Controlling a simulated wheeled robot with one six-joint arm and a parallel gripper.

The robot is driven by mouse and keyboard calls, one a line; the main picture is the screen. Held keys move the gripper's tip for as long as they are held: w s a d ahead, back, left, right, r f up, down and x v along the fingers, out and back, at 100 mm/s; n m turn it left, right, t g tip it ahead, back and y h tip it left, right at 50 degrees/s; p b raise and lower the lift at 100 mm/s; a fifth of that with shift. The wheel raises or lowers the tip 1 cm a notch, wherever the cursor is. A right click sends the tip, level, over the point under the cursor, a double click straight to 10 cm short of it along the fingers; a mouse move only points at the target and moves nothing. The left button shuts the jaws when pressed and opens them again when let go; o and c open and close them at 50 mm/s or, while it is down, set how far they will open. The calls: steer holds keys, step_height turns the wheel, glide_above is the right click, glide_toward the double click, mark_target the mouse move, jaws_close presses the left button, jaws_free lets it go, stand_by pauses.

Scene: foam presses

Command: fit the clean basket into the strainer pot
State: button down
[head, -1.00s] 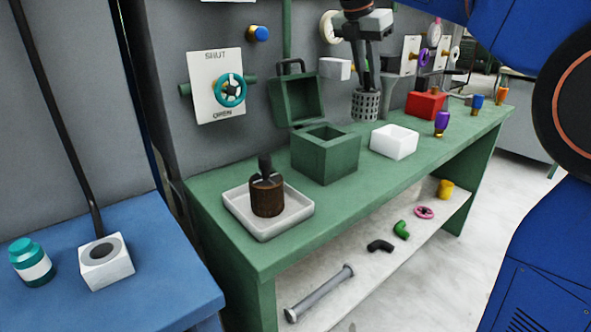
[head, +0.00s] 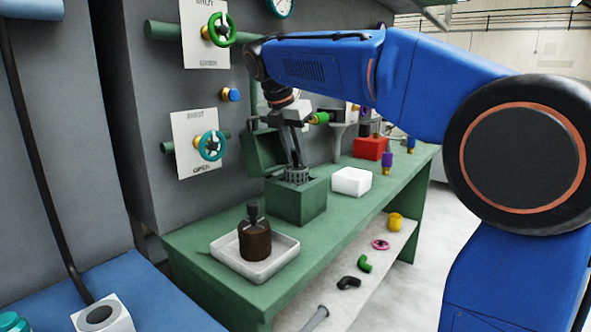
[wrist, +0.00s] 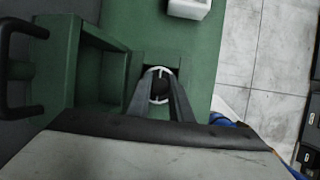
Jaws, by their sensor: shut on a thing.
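My gripper (head: 296,162) points down over the strainer pot and is shut on the clean basket (head: 298,177), a grey perforated cup. The strainer pot (head: 302,205) is a green square box on the bench, with its lid (head: 262,152) swung open at the back left. The basket's top band shows just above the pot's rim; its lower part is hidden in the pot's mouth. In the wrist view the basket's pale round rim (wrist: 161,71) shows between the fingers, over the pot's opening. I cannot tell whether it is seated.
A brown clogged basket (head: 255,241) with a dark handle stands in a white tray (head: 225,250) at the front of the green bench. A white box (head: 352,182) and a red box (head: 370,148) stand beyond the pot. Pipe fittings lie on the lower shelf.

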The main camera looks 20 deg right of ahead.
mark_target(297, 167)
steer(key=shift+f, duration=1.9)
steer(key=shift+f, duration=0.1)
steer(key=c, duration=1.9)
jaws_free()
steer(key=shift+o, duration=0.2)
steer(key=v, duration=1.2)
steer(key=shift+d, duration=0.2)
